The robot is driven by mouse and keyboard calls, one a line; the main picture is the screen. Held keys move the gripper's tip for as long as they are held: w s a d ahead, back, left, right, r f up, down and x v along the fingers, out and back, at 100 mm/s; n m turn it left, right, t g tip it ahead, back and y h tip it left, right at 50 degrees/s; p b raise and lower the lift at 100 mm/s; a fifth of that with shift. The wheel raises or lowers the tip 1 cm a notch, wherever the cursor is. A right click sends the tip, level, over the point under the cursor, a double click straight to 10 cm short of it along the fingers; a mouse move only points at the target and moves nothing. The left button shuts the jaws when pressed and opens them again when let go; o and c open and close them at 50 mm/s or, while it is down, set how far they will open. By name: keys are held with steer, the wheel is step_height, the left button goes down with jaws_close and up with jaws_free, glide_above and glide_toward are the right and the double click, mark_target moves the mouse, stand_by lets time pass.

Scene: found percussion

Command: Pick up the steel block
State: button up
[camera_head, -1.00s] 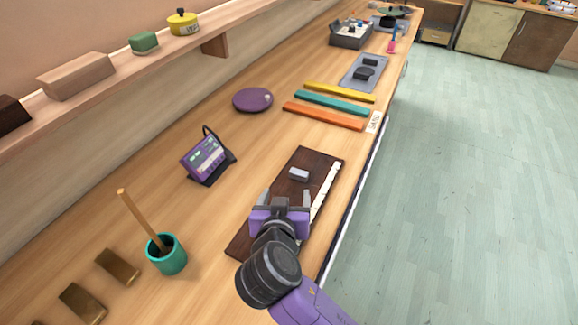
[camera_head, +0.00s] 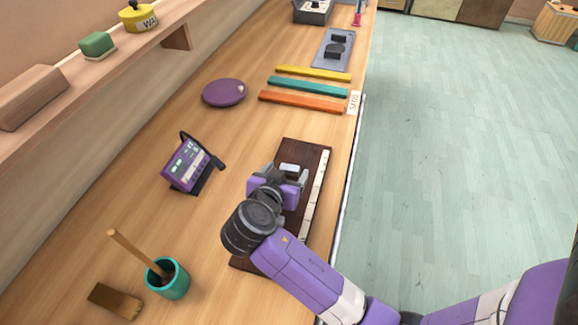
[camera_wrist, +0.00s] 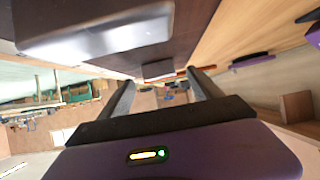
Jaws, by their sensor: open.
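A small light-grey steel block (camera_head: 290,168) lies on the dark wooden board (camera_head: 317,153), toward its far end. My gripper (camera_head: 286,174) is open and low over the board, with its fingers beside the near end of the block. In the wrist view a small grey block (camera_wrist: 158,70) shows between the ends of my open fingers (camera_wrist: 162,82). A larger, shiny grey shape (camera_wrist: 95,32) is close to the camera at the top left. I cannot make it out in the head view, where my arm hides part of the board.
A purple tablet on a stand (camera_head: 187,165) and a teal cup (camera_head: 168,284) with a wooden stick stand left of the board. Orange (camera_head: 305,102), teal (camera_head: 307,87) and yellow bars (camera_head: 313,73) lie beyond it, near a purple disc (camera_head: 224,92). The counter edge is to the right.

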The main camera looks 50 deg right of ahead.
steer(key=shift+x, duration=0.95)
jaws_close()
